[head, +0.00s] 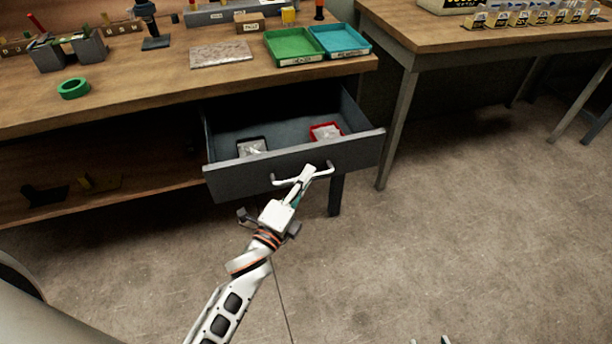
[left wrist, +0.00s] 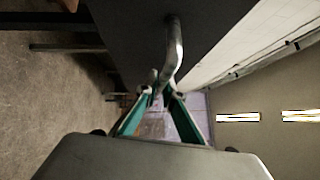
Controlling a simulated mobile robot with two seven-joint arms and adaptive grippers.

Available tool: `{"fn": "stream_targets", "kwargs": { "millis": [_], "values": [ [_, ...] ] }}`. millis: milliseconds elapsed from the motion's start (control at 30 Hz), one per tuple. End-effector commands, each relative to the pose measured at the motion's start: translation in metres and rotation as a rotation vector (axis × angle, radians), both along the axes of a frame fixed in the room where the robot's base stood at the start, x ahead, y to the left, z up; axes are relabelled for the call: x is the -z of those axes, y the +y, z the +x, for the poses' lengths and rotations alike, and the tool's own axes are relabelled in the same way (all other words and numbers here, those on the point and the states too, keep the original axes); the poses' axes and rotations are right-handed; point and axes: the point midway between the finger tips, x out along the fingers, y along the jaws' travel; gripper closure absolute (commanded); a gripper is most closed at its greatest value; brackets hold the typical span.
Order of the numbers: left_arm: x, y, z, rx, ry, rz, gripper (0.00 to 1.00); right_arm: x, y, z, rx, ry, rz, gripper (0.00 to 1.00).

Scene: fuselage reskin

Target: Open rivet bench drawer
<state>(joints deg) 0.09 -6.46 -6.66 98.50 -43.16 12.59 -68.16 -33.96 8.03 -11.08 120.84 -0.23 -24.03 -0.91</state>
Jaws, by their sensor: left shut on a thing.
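The rivet bench drawer (head: 235,180) is grey and stands pulled out from under the wooden bench top, with its inside in view. Its pale bar handle (head: 282,183) is on the front panel. My left gripper (head: 304,176) is shut on this handle near its right part. In the left wrist view the handle (left wrist: 174,45) runs down to the green-sided fingers of the left gripper (left wrist: 161,92), beside the dark drawer front (left wrist: 130,35). At the bottom edge of the head view, two pale tips of my right gripper (head: 429,341) show apart; the rest is cut off.
Inside the drawer are a black tray (head: 252,147) and a red tray (head: 326,132), each with packets. The bench top (head: 150,88) holds a green tray (head: 292,46), a blue tray (head: 340,39) and a green ring (head: 73,88). Floor before the drawer is clear.

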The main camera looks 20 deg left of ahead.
Motion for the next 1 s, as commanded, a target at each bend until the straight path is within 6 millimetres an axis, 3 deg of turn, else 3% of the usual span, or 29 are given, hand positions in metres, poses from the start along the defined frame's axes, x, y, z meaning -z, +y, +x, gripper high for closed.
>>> {"fn": "stream_targets", "kwargs": {
  "millis": [133,200,567,767,1000],
  "values": [
    [0.000,0.000,0.000,0.000,0.000,0.000,1.00,0.000,0.000,0.001,0.002,-0.002,0.002,0.60],
    [0.000,0.000,0.000,0.000,0.000,0.000,0.85,0.000,0.001,0.001,0.000,-0.001,0.001,0.60],
    [0.001,0.001,-0.002,0.000,0.001,0.000,0.85,0.004,-0.001,-0.007,-0.010,0.012,-0.006,0.60],
    [0.005,0.005,-0.026,0.000,0.003,0.000,0.85,0.003,-0.001,-0.006,-0.007,0.009,-0.005,0.60],
    [0.011,0.015,-0.074,-0.001,0.004,0.000,0.85,0.003,-0.001,-0.005,-0.006,0.008,-0.005,0.60]
  ]
}}
